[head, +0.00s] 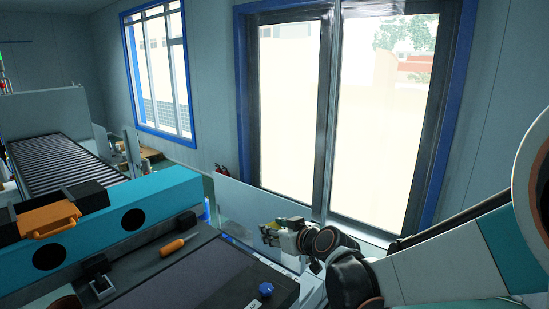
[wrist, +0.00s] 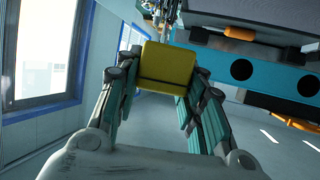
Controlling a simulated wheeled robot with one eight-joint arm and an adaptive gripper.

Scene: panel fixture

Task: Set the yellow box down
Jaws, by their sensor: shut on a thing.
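The yellow box (wrist: 167,66) is between the two fingers of my gripper (wrist: 160,82) in the wrist view, held at the fingertips. My gripper is shut on it. In the head view my gripper (head: 275,234) is at the end of the arm, near the right end of the dark work surface, and the yellow box (head: 269,236) shows only as a small patch there. Whether the box touches anything below is hidden.
A teal beam (head: 120,222) with round holes and an orange-topped block (head: 48,219) crosses the left. An orange-handled tool (head: 172,247) and a blue knob (head: 266,289) are on the dark work surface (head: 190,283). A roller conveyor (head: 65,163) runs behind. A clear panel (head: 250,205) stands behind my gripper.

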